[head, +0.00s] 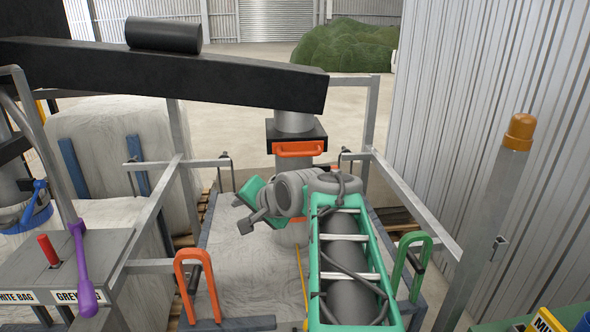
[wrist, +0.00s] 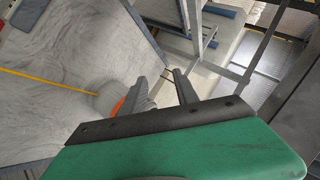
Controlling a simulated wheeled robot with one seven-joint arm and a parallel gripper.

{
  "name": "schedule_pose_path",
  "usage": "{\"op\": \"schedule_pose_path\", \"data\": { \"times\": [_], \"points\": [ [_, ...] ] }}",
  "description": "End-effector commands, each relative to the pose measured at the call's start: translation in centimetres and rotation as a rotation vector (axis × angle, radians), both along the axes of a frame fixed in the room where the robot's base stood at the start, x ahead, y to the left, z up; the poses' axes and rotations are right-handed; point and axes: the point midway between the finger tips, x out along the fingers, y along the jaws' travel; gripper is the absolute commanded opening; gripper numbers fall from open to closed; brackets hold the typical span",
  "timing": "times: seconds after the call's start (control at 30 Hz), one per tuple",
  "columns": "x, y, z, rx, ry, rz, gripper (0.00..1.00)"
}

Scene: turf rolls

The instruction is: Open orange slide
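An orange handle (head: 298,149) sits on the front of a dark slide box (head: 275,131) under a grey chute pipe (head: 294,121). A second orange piece (head: 298,219) shows lower down, partly hidden by my wrist. My gripper (head: 246,220) is left of and below the upper handle, over the pale bag, apart from the handle. In the wrist view, the two dark fingers of my gripper (wrist: 160,82) stand apart with nothing seen between them. An orange bit (wrist: 118,106) shows beside the left finger; I cannot tell which part it is.
A metal frame (head: 417,205) surrounds the pale bag (head: 250,275). An orange loop handle (head: 195,260) and a green one (head: 424,240) stand in front. A lever box (head: 70,258) is at left. A corrugated wall (head: 490,110) closes off the right.

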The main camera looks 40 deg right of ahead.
Motion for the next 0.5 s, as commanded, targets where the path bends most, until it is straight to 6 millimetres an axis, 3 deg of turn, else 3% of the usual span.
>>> {"op": "schedule_pose_path", "data": {
  "times": [0.03, 0.1, 0.2, 0.3, 0.37, 0.5],
  "points": [
    [-0.2, -4.6, 0.5, 0.088, -0.097, -0.116, 0.36],
    [-1.1, -9.3, 3.2, 0.222, -0.236, -0.233, 0.36],
    [-3.2, -13.9, 6.4, 0.368, -0.388, -0.335, 0.36],
    [-4.9, -16.2, 8.3, 0.453, -0.471, -0.377, 0.36],
    [-5.2, -16.7, 8.8, 0.479, -0.493, -0.385, 0.36],
    [-3.5, -17.0, 8.8, 0.49, -0.496, -0.385, 0.36]
  ]
}}
